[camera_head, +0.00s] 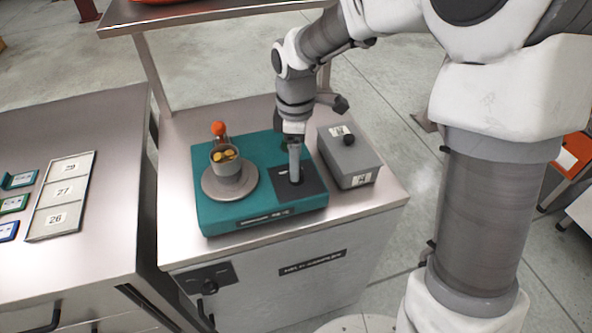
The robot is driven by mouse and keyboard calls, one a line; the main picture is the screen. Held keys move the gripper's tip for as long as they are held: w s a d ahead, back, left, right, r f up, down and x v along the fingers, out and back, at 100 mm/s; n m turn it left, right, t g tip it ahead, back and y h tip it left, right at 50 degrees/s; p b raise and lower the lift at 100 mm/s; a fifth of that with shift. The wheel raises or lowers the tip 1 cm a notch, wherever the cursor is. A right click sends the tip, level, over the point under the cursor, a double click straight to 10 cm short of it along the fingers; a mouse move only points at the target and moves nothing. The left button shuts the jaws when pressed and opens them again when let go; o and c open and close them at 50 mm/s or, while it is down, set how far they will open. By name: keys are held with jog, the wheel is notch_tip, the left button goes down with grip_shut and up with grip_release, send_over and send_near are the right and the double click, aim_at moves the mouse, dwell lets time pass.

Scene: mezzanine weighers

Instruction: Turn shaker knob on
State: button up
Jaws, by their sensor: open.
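A teal shaker (222,225) sits on the metal bench top. A round grey plate (210,187) on its left side carries a metal cup (226,168) with yellow pieces in it. A dark panel (312,187) covers its right part. My gripper (295,176) points straight down over this panel, open, with its fingers close to the panel's surface. The fingers hide the spot beneath them, so I cannot make out a knob there or tell whether they touch or surround one.
A grey box (361,168) with a black knob on its lid stands close right of the shaker. An orange ball (218,128) on a stem rises behind the cup. A left bench holds a labelled tray (37,220).

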jog(key=shift+f, duration=1.75)
grip_shut()
